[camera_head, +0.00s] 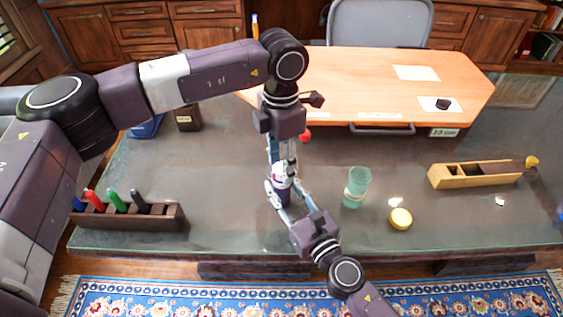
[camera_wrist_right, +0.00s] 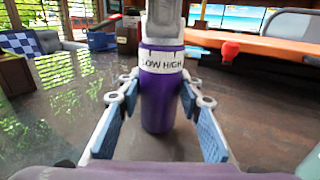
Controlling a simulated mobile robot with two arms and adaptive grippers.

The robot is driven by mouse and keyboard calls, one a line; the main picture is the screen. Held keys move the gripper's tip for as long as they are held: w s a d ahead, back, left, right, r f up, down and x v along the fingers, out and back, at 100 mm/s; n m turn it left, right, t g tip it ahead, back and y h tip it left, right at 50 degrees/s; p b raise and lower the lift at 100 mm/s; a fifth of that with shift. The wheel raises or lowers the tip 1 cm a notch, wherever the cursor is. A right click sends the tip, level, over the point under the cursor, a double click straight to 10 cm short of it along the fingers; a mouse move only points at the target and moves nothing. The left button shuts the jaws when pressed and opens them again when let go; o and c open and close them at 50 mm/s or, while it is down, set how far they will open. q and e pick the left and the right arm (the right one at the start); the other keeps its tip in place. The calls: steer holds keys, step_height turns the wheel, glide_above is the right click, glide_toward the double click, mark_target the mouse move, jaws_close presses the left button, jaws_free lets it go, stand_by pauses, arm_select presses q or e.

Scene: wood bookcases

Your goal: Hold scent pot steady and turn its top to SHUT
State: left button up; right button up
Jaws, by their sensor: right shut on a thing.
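The scent pot (camera_head: 281,188) is a purple upright cylinder on the glass-topped table. The right wrist view shows its purple body (camera_wrist_right: 161,100) and a white band reading "LOW HIGH" with dark tick marks. My right gripper (camera_head: 280,192) comes from the front and is shut on the pot, its blue pads at either side of the body. My left gripper (camera_head: 283,158) points straight down over the pot's top. In the right wrist view a grey finger of it covers the top, so I cannot tell whether it grips. The pointer and any SHUT mark are hidden.
A teal glass (camera_head: 356,188) and a round yellow lid (camera_head: 400,219) are right of the pot. A wooden block plane (camera_head: 475,174) lies farther right. A wooden pen rack (camera_head: 130,216) stands left. An orange desk (camera_head: 350,80) is behind.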

mark_target(281, 167)
arm_select(q)
steer(key=shift+o, duration=0.5)
steer(key=shift+r, duration=0.3)
step_height(281, 167, up, 11)
steer(key=shift+r, duration=0.2)
arm_select(e)
steer(key=o, duration=1.4)
